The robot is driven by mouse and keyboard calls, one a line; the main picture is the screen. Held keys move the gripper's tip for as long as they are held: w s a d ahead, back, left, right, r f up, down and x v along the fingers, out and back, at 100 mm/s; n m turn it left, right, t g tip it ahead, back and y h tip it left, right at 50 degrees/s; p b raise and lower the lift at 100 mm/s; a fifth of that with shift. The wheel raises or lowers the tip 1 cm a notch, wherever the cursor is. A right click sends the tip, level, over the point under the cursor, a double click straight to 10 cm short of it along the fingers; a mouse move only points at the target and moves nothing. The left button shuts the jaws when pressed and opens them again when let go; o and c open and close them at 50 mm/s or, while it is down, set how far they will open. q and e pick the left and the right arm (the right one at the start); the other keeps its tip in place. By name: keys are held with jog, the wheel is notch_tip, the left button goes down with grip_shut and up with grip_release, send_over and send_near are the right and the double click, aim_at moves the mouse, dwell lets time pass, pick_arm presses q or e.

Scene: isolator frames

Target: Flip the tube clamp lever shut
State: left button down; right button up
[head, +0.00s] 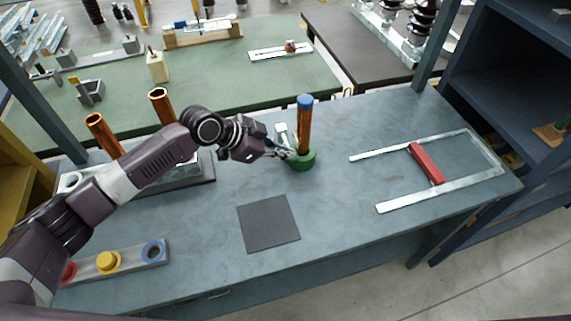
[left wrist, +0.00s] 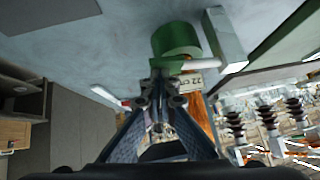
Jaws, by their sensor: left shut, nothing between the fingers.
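A green round clamp base (head: 302,161) stands on the blue-grey bench, with an upright copper tube (head: 304,130) capped in blue rising from it. A pale grey block (head: 281,130) stands just behind and left of the tube. My left gripper (head: 287,152) is shut and empty, at the left side of the green base and tube. In the left wrist view, the fingertips (left wrist: 160,88) are close below the green base (left wrist: 172,40). A pale lever-like piece (left wrist: 203,66) sticks out to the right beside it. Whether the fingers touch it, I cannot tell. My right gripper is out of view.
A dark square mat (head: 268,223) lies in front of the clamp. A metal U-frame with a red bar (head: 426,163) lies at right. A button strip (head: 108,261) is at front left. Copper posts (head: 162,105) stand behind my arm. Bench between mat and frame is clear.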

aim_at(286, 161)
pick_arm(q)
jog(key=shift+s+f+m+t, duration=0.3)
jog(key=shift+s+f, duration=0.2)
jog(key=shift+f, duration=0.05)
jog(key=shift+w+f+b, duration=0.25)
jog(key=shift+f+b, duration=0.2)
jog(key=shift+f, duration=0.3)
jog(key=shift+w+f, duration=0.25)
jog(key=shift+f, duration=0.2)
jog(key=shift+s, duration=0.1)
jog(key=shift+r, duration=0.3)
jog(key=s+a+r, duration=0.5)
jog(key=s+r, duration=0.1)
jog(key=r, duration=0.4)
jog(key=shift+s+p, duration=0.25)
jog(key=shift+p, duration=0.15)
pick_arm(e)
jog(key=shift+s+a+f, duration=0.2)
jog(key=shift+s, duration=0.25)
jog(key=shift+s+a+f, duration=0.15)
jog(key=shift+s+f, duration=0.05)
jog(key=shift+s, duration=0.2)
